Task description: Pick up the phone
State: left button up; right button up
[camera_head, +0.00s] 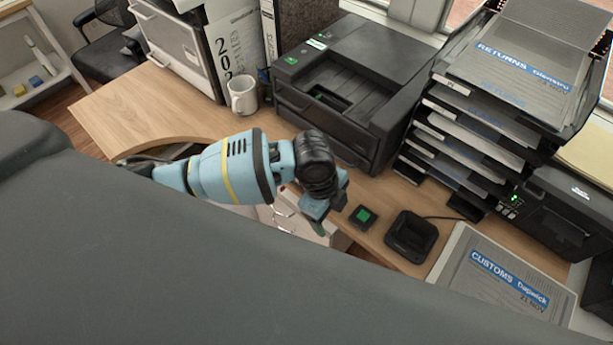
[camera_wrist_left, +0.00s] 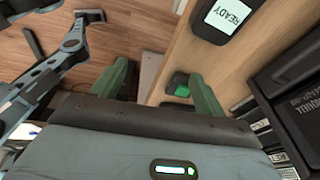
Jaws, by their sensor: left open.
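I cannot be sure which thing is the phone. A small black device with a green face (camera_head: 362,216) lies on the desk near its front edge; it also shows in the left wrist view (camera_wrist_left: 178,86). To its right in the head view is a larger black square device (camera_head: 411,238); a black device with a white READY face (camera_wrist_left: 230,14) shows at the top of the wrist view. My left gripper (camera_head: 328,212) is open and empty, just left of the small device. In the wrist view its green fingers (camera_wrist_left: 165,88) are apart, the right one close beside that device. My right gripper is out of view.
A black printer (camera_head: 350,80) stands behind the gripper, with a white mug (camera_head: 243,95) to its left. A stack of black letter trays (camera_head: 480,125) stands at the right. A customs folder (camera_head: 505,275) lies at the front right. A cable runs from the square device.

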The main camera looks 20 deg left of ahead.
pick_arm(q)
jog(key=w+a+r+y, duration=0.1)
jog(key=w+a, duration=0.1)
jog(key=w+a+r+m, duration=0.1)
jog(key=w+a+r, duration=0.1)
jog(key=a, duration=0.1)
jog(key=w+a+r+y, duration=0.1)
jog(key=w+a, duration=0.1)
jog(key=shift+w+a+r+m+y, duration=0.3)
jog(key=shift+w+r+m, duration=0.1)
jog(key=shift+f, duration=1.25)
jog(key=shift+w+a+f+b, duration=0.15)
jog(key=shift+w+f, duration=0.1)
jog(key=shift+f, duration=0.85)
jog(key=shift+w+d+f+b, duration=0.15)
jog(key=shift+w+f, duration=0.1)
jog(key=shift+f, duration=0.8)
jog(key=shift+a+f, duration=0.15)
jog(key=shift+f, duration=0.4)
jog(key=shift+c, duration=0.4)
jog(key=c, duration=1.2)
jog(key=shift+r, duration=0.15)
